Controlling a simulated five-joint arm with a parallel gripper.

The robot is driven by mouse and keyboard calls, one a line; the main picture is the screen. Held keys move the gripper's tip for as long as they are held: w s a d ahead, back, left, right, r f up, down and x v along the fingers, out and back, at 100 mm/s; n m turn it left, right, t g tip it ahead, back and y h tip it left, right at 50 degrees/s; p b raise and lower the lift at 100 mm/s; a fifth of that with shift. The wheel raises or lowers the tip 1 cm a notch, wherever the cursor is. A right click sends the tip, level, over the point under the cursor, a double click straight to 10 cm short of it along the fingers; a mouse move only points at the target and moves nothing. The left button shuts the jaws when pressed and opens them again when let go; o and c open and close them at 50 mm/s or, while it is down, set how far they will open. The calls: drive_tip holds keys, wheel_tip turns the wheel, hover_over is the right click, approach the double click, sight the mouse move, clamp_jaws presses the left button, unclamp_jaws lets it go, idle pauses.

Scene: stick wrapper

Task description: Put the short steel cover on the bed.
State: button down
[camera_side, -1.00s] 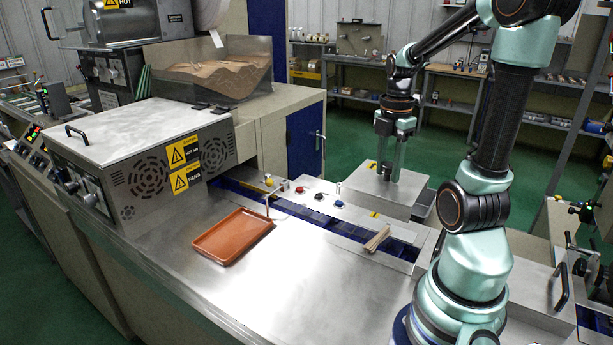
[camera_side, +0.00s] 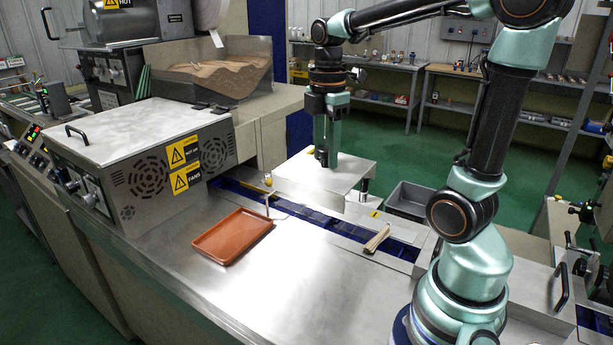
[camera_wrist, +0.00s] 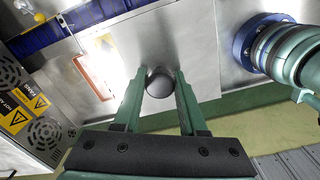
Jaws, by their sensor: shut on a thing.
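The short steel cover (camera_side: 345,174) is a flat silver plate, over the back edge of the bed in the side view. In the wrist view the plate (camera_wrist: 197,55) fills the middle. My gripper (camera_side: 327,160) points down and is shut on the cover's round grey knob (camera_wrist: 160,83). The bed (camera_side: 285,275) is a bare steel top with a blue channel (camera_side: 325,222) along its back. The cover looks level and hides part of the strip behind the channel. I cannot tell whether its underside touches anything.
An orange tray (camera_side: 233,236) lies on the bed, left of centre. A small bundle of sticks (camera_side: 377,239) lies at the channel. A vented steel box (camera_side: 140,150) stands at the left. A grey bin (camera_side: 409,200) is open behind the channel.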

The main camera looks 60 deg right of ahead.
sight(302, 176)
drive_tip(key=a, duration=0.1)
drive_tip(key=w+a, duration=0.1)
drive_tip(key=a, duration=0.3)
drive_tip(key=shift+w, duration=0.4)
drive_tip(key=shift+a, duration=0.2)
drive_tip(key=shift+a+f, duration=0.15)
drive_tip(key=shift+f, duration=0.15)
wheel_tip(302, 176, down, 19)
drive_tip(key=shift+w+f, duration=0.1)
drive_tip(key=shift+f, duration=0.1)
drive_tip(key=shift+c, duration=2.3)
unclamp_jaws()
